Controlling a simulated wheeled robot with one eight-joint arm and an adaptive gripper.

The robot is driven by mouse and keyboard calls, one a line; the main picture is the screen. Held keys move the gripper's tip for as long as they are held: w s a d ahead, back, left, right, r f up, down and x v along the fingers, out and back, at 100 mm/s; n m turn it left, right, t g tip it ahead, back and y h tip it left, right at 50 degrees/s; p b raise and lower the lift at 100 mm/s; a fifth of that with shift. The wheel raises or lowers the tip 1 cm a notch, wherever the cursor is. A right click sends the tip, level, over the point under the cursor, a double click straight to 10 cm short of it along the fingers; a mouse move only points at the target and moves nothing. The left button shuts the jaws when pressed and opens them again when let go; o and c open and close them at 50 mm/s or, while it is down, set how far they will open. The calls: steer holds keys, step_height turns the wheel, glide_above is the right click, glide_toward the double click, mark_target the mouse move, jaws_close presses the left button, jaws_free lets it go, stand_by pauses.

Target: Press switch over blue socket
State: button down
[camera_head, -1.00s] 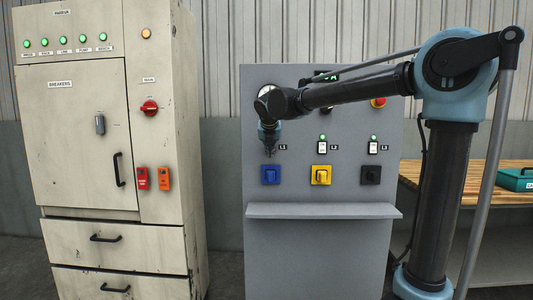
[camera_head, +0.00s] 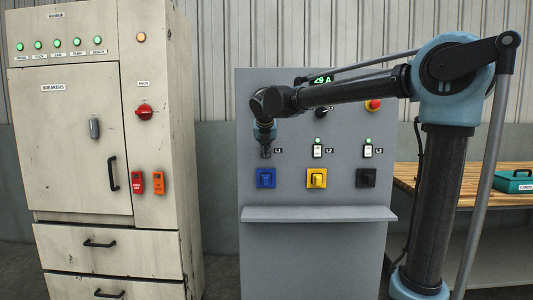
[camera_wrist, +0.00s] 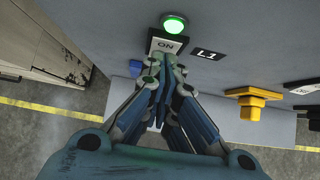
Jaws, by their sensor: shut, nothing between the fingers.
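The blue socket (camera_head: 266,178) is on the grey panel (camera_head: 310,240), at the left of the socket row. In the wrist view only a small blue part (camera_wrist: 135,68) of it shows beside my fingers. The switch over it (camera_wrist: 168,45), marked ON, sits under a lit green lamp (camera_wrist: 174,23) and beside the L1 label (camera_wrist: 209,54). My gripper (camera_wrist: 163,58) is shut and empty, its fingertips at the lower part of that switch; I cannot tell whether they touch it. In the head view my gripper (camera_head: 266,153) hides the switch and its lamp.
The yellow socket (camera_head: 316,178) and black socket (camera_head: 366,178) lie to the right, with the L2 switch (camera_head: 318,151) and L3 switch (camera_head: 367,151) above them, lamps green. A shelf (camera_head: 318,214) juts out below. A beige cabinet (camera_head: 75,130) stands at left, a wooden bench (camera_head: 430,185) at right.

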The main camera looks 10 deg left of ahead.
steer(key=s+f+v, duration=0.1)
steer(key=v, duration=1.1)
steer(key=shift+s+d, duration=0.2)
steer(key=shift+s, duration=0.1)
steer(key=shift+r, duration=0.1)
